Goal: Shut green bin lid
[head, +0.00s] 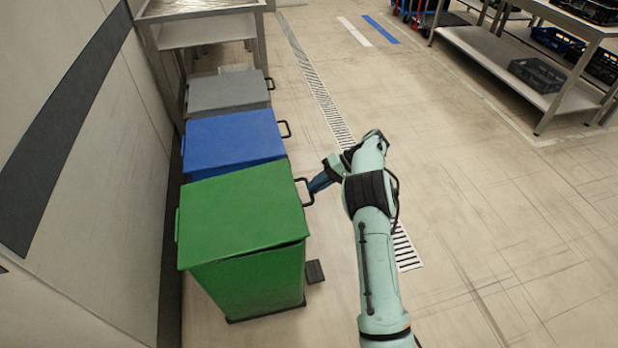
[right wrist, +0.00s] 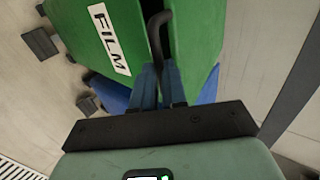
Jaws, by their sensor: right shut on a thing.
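The green bin (head: 245,280) stands nearest me at the left in the head view. Its green lid (head: 240,215) lies over the top, nearly flat. In the right wrist view a dark wedge-shaped gap shows between the lid and the bin body (right wrist: 115,20), which bears a white "FILM" label. A black handle (head: 307,181) sticks out from the lid's right edge. My right gripper (head: 314,187) is at this handle; in the right wrist view its blue fingers (right wrist: 160,78) are shut on the handle (right wrist: 157,35). My left gripper is out of view.
A blue bin (head: 230,138) and a grey bin (head: 225,92) stand in a row behind the green one, close to the wall. A black pedal (head: 315,271) sits at the green bin's foot. The floor to the right is open up to a shelf table (head: 500,62) with crates.

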